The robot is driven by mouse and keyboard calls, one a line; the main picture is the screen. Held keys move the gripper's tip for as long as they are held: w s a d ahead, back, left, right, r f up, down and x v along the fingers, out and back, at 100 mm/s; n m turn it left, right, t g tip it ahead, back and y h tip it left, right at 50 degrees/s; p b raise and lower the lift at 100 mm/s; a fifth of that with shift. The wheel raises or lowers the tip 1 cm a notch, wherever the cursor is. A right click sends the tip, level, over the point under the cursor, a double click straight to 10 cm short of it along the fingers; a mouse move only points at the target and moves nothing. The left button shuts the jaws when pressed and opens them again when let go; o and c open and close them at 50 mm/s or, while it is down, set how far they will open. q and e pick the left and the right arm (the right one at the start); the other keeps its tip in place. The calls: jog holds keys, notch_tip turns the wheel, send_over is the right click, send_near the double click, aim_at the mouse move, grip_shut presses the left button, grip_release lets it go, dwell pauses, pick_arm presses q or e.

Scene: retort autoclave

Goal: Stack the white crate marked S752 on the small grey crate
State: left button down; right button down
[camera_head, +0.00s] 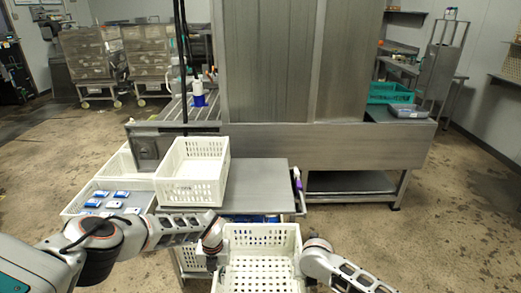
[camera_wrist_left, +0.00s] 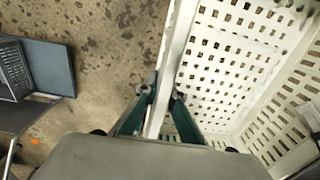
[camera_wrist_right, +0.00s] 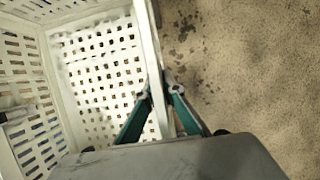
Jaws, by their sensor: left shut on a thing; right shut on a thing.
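A white slotted crate (camera_head: 262,236) hangs between my two arms at the bottom middle of the head view and looks empty. My left gripper (camera_wrist_left: 166,94) is shut on one of its side rims, and this crate's perforated wall and floor (camera_wrist_left: 235,60) fill the right of the left wrist view. My right gripper (camera_wrist_right: 160,92) is shut on the opposite rim, beside its perforated interior (camera_wrist_right: 100,75) in the right wrist view. I cannot read S752 on it. A light grey crate (camera_head: 146,194) with several blue-and-white packs stands at left; I cannot tell whether it is the small grey crate.
Another white crate (camera_head: 200,183) with small dark marking stands on the grey metal table (camera_head: 258,180). A large steel machine (camera_head: 290,70) rises behind. A teal crate (camera_head: 388,92) and a flat grey thing (camera_head: 410,111) lie on the right-hand table. Floor (camera_head: 440,210) at right is clear.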

aim_at(215, 291)
pick_arm(q)
jog(key=shift+s+a+r, duration=0.1)
jog(key=shift+s+a, duration=0.05)
jog(key=shift+s, duration=0.55)
pick_arm(e)
jog(key=shift+s+d, duration=0.15)
jog(key=shift+s, duration=0.55)
pick_arm(q)
jog(key=shift+s, duration=0.2)
pick_arm(e)
jog(key=shift+s, duration=0.2)
